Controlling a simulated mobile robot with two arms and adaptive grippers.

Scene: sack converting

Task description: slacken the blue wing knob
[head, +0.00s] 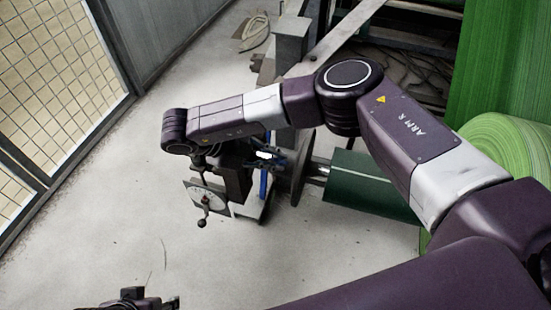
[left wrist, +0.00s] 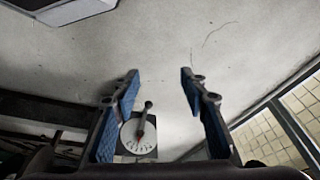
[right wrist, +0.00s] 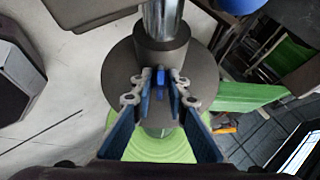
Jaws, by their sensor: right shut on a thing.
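The blue wing knob (right wrist: 159,84) shows in the right wrist view, in front of a dark round disc (right wrist: 120,80) with a collar and a shiny shaft. My right gripper (right wrist: 160,78) is shut on it, one fingertip on each side; the fingers hide part of it. In the head view my right gripper (head: 272,160) is at the machine stand, and I cannot make out the knob there. My left gripper (left wrist: 160,78) is open and empty over bare floor in the left wrist view; only part of it shows at the head view's bottom left.
A dial plate with a ball-ended lever (head: 205,198) stands left of the right gripper; the dial (left wrist: 138,135) also shows in the left wrist view. A green roll (head: 505,145) is at right. A mesh fence (head: 50,80) lines the left. Floor between is clear.

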